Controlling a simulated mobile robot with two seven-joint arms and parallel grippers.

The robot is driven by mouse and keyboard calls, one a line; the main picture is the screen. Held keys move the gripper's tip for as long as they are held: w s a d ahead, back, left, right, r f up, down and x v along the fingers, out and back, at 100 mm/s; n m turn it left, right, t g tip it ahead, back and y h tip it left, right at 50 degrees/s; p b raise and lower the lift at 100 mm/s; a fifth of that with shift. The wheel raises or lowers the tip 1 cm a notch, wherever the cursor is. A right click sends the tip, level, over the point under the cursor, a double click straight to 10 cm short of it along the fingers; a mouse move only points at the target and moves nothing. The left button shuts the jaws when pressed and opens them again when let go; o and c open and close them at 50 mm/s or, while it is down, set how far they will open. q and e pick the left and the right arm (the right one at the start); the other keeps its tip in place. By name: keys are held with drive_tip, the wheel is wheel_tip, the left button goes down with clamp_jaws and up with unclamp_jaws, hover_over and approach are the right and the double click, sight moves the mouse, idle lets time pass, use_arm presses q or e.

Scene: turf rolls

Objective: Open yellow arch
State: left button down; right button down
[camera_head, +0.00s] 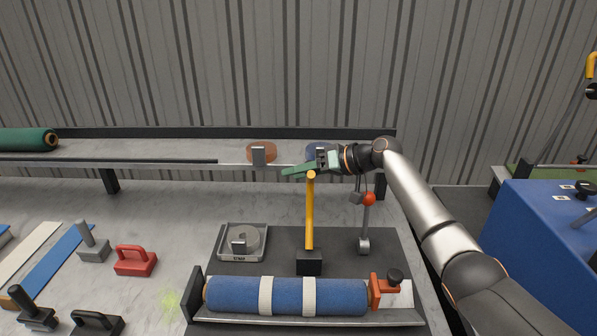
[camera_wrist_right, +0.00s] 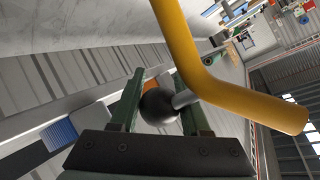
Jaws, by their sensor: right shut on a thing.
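The yellow arch (camera_head: 309,215) stands upright from a black block on the dark board, behind the blue roll. In the right wrist view, its yellow tube (camera_wrist_right: 190,65) bends near the gripper. A black ball knob (camera_wrist_right: 157,106) on a short grey stem joins the tube. My right gripper (camera_head: 298,171) is at the top of the arch, its green fingers on either side of the knob. It is shut on this knob, which the fingers hide in the head view. My left gripper is not in view.
A blue roll (camera_head: 245,296) with white bands lies in front of the arch, beside an orange clamp (camera_head: 378,290). A red ball-topped lever (camera_head: 365,225) stands right of the arch. A round dial (camera_head: 243,241) sits left. A shelf (camera_head: 215,150) runs behind.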

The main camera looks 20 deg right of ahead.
drive_tip(key=shift+s+f, duration=0.2)
drive_tip(key=shift+f, duration=0.6)
drive_tip(key=c, duration=0.6)
unclamp_jaws()
drive_tip(key=shift+d, duration=0.1)
drive_tip(key=shift+o, duration=1.1)
drive_tip(key=shift+r, duration=0.45)
drive_tip(key=b+v, duration=0.1)
drive_tip(key=v, duration=1.1)
drive_tip(key=shift+d, duration=0.15)
